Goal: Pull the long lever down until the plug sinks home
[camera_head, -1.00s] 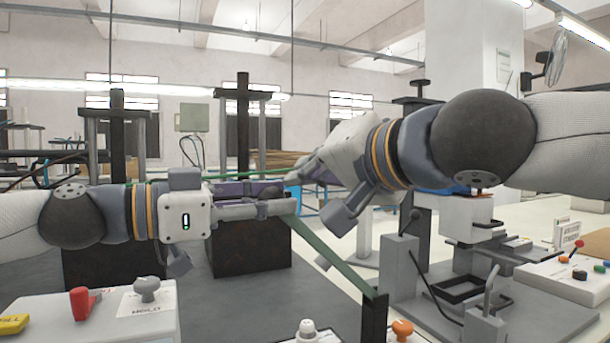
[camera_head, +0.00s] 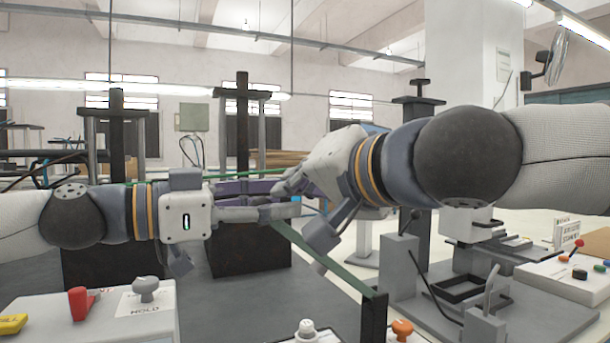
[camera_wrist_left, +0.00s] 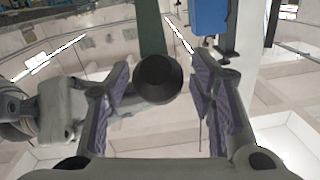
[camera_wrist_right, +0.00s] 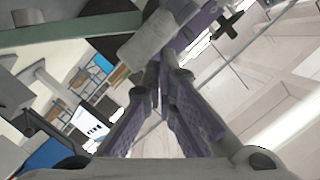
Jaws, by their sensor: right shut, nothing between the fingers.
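The long green lever (camera_head: 330,260) slopes up and left from a black post (camera_head: 374,318). Its upper end is hidden behind the grippers in the head view. In the left wrist view, a round black knob (camera_wrist_left: 158,78) lies between the fingers of my left gripper (camera_wrist_left: 162,85), with the green bar behind it. The left gripper is open, with slim gaps beside the knob. My right gripper (camera_wrist_right: 160,72) is shut and empty, its tips close to a left gripper finger; I cannot tell whether they touch. I cannot make out the plug.
A grey press-like fixture (camera_head: 463,290) stands at the right, beside a white panel with coloured knobs (camera_head: 570,275). A white box with a red handle (camera_head: 80,303) and grey knob (camera_head: 146,289) is at the front left. Dark stands (camera_head: 243,240) are behind my arms.

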